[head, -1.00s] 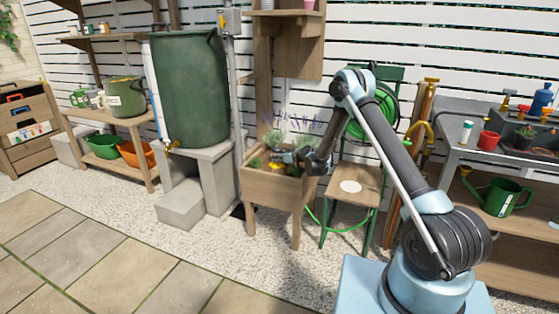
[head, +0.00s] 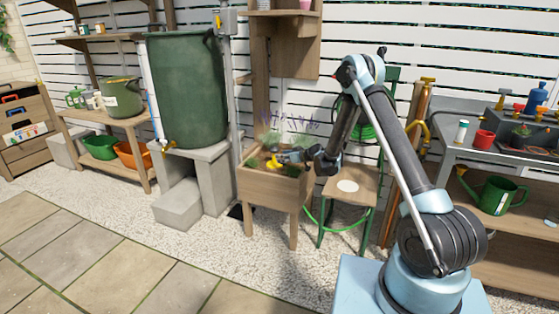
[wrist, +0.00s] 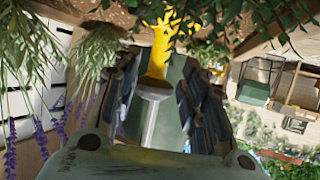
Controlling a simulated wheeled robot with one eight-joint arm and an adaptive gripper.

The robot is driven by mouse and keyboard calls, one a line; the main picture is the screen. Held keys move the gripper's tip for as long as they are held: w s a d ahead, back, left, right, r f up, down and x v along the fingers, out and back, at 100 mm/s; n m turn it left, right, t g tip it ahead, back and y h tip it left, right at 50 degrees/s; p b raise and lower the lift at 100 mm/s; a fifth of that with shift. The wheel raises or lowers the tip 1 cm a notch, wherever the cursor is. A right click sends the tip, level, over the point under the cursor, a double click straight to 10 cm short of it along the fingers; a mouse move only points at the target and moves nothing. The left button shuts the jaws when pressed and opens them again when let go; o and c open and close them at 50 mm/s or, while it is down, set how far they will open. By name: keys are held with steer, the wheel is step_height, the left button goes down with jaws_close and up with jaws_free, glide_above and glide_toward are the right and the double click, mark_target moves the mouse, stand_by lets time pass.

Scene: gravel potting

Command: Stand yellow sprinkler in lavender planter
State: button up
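The wooden planter (head: 272,189) stands on legs in the middle of the head view, with lavender (head: 296,124) at its back. My gripper (head: 280,156) is low over the planter's soil, among the plants. The yellow sprinkler (head: 273,163) is at my fingertips inside the planter's rim. In the wrist view, the sprinkler (wrist: 160,45) lies between my two dark ribbed fingers (wrist: 158,75), which appear to close on it from both sides. Its far end lies toward the soil and leaves; whether it touches or enters the soil is unclear.
Leafy plants crowd both sides of my fingers, and lavender (wrist: 40,140) is at the left of the wrist view. A chair (head: 347,187) stands right of the planter. A green rain barrel (head: 188,90) on blocks stands left. Paving (head: 110,250) in front is clear.

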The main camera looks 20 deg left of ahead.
steer(key=shift+v, duration=2.15)
steer(key=s+d+r+m+h, duration=0.2)
steer(key=s+d+r, duration=0.1)
steer(key=d+r, duration=0.95)
steer(key=s+d+r+m+g+h, duration=0.1)
steer(key=s+d+r+m+h, duration=0.15)
steer(key=s+d+r, duration=0.9)
steer(key=s+d+m+g+h, duration=0.1)
steer(key=s+d+m+h, duration=0.25)
steer(key=s+d, duration=1.15)
steer(key=s+d+f+m+g+h, duration=0.1)
steer(key=s+d+f+m+h, duration=0.1)
steer(key=s+d, duration=0.4)
steer(key=s+d+f+m+g+h, duration=0.1)
steer(key=s+d+f, duration=0.4)
steer(key=s, duration=0.9)
steer(key=shift+s+d+f+m+h, duration=0.2)
steer(key=shift+d+f+m+h, duration=0.3)
steer(key=shift+d, duration=0.6)
steer(key=shift+r, duration=0.2)
